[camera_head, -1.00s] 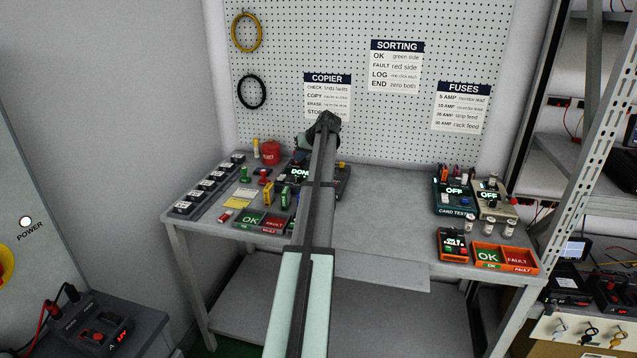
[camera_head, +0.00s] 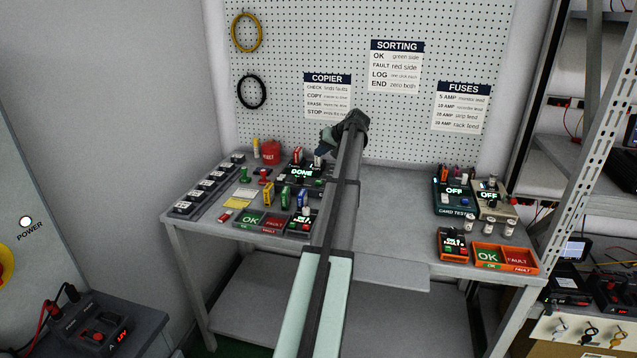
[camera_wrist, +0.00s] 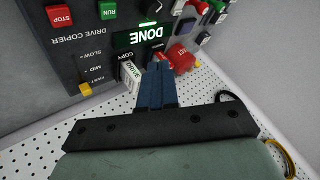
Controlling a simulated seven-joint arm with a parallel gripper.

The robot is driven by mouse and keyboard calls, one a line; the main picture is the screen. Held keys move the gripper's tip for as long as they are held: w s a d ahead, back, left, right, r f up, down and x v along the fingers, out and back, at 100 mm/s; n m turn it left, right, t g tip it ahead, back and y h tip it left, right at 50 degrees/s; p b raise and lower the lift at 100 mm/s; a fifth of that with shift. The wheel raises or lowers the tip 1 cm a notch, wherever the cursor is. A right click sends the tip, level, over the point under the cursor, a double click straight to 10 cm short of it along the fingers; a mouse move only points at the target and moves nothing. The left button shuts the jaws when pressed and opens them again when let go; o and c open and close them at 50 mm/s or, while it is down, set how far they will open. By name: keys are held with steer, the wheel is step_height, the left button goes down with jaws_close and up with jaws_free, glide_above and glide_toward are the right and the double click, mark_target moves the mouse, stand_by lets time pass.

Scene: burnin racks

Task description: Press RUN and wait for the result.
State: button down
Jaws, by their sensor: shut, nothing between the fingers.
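The drive copier (camera_head: 302,179) sits at the back of the bench's left half, and its lit green display (camera_wrist: 140,37) reads DONE. In the wrist view its green RUN button (camera_wrist: 108,10) is at the top, with the red STOP button (camera_wrist: 60,17) to its left. A white drive (camera_wrist: 130,78) stands at the copier's COPY position. My gripper (camera_wrist: 157,70) has its blue fingers together and empty, close beside that drive; I cannot tell whether they touch. In the head view my gripper (camera_head: 320,155) is over the copier's far right side, apart from RUN.
A green OK and red FAULT tray (camera_head: 251,220) lies at the front left, near several coloured drives. A red bin (camera_head: 270,152) stands behind. Card testers (camera_head: 454,197) and an orange tray (camera_head: 504,258) occupy the right. The bench middle (camera_head: 385,215) is clear.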

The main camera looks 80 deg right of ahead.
mark_target(321, 182)
steer(key=shift+f, duration=4.3)
steer(key=shift+f, duration=0.85)
steer(key=shift+r, duration=0.9)
steer(key=shift+r, duration=2.5)
